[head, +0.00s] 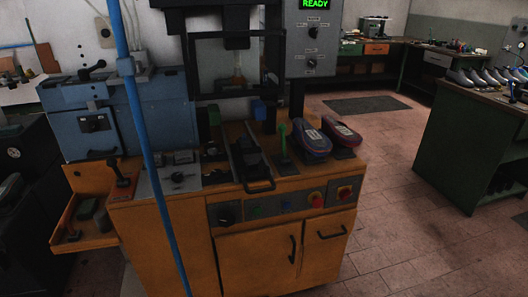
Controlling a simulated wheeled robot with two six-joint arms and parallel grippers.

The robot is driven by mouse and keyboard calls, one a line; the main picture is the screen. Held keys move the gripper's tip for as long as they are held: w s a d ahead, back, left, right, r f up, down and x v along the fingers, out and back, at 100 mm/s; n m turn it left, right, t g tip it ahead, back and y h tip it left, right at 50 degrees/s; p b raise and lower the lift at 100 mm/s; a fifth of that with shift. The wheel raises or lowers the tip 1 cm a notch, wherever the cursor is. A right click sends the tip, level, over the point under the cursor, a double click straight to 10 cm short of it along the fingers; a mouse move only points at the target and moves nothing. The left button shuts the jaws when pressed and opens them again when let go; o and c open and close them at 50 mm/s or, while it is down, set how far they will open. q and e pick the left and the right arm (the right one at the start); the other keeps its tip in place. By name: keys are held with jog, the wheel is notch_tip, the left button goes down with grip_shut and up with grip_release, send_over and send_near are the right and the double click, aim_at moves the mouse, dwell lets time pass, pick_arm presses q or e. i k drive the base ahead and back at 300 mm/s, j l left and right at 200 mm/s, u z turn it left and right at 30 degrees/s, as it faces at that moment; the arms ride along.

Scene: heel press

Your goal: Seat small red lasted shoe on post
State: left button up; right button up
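Two dark shoes with coloured tops stand side by side at the right end of the orange bench top. The left one (312,143) looks purplish and the right one (342,136) looks more reddish; which is the small red one is hard to tell at this size. A black slide fixture (249,158) with a front handle sits in the middle of the bench, under the press frame. I cannot make out for sure which part is the post. Neither of my grippers is in view.
A green-handled lever (283,141) stands between fixture and shoes. The press's control box (311,40) reads READY. A blue vertical pole (148,150) crosses the foreground. A green bench (470,145) with shoes is at right; floor between is clear.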

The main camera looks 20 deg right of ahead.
aim_at(338, 131)
jog(key=l+u, duration=0.15)
jog(key=u, duration=0.2)
jog(key=i+l+u, duration=0.1)
jog(key=u, duration=0.25)
jog(key=l+u, duration=0.45)
jog(key=l, duration=0.3)
jog(key=l+u, duration=0.1)
jog(key=l, duration=0.4)
jog(key=k+l+u, duration=0.15)
jog(key=l, duration=0.3)
jog(key=l+u, duration=0.15)
jog(key=l, duration=0.35)
jog(key=k+l+u, duration=0.1)
jog(key=l, duration=0.35)
jog(key=k+l+u, duration=0.15)
jog(key=l, duration=0.3)
